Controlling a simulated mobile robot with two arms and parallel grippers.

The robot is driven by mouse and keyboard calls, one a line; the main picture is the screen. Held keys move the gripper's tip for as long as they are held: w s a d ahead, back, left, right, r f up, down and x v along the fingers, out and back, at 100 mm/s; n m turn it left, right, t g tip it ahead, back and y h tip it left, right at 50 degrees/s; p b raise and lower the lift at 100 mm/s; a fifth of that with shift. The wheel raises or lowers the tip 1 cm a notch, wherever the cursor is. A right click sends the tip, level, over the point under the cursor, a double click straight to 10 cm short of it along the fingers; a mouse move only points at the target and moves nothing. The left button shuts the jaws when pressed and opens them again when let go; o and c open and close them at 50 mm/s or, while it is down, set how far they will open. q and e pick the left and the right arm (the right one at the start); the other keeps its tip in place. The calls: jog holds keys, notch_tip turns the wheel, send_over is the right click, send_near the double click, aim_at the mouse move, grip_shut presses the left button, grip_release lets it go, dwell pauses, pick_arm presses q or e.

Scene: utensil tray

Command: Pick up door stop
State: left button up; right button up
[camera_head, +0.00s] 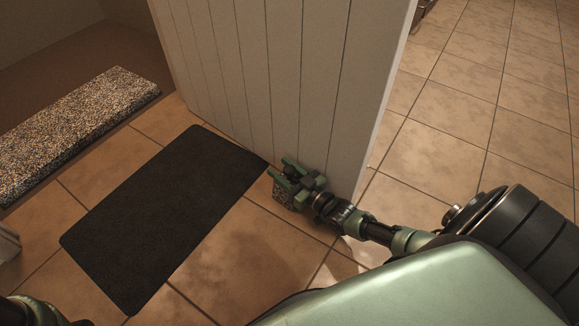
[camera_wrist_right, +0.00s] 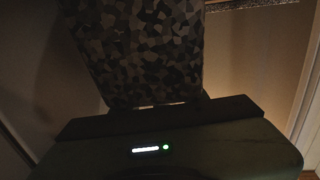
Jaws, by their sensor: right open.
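The door stop looks to be the small speckled block (camera_head: 283,194) on the tiled floor at the foot of the white door, beside the dark mat. My right gripper (camera_head: 284,170) is open right at the block and covers part of it in the head view. In the right wrist view the speckled block (camera_wrist_right: 140,45) fills the upper middle, directly in front of the gripper's dark body. I cannot tell whether the fingers touch it. My left gripper is not in view.
The white plank door (camera_head: 265,70) stands close behind the right gripper. A dark mat (camera_head: 165,215) lies to its left, and a long speckled slab (camera_head: 75,125) lies farther left.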

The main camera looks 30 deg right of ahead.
grip_shut()
jog(key=shift+r, duration=0.1)
dwell(1.2)
jog(key=shift+w+r, duration=0.1)
jog(key=shift+r, duration=0.15)
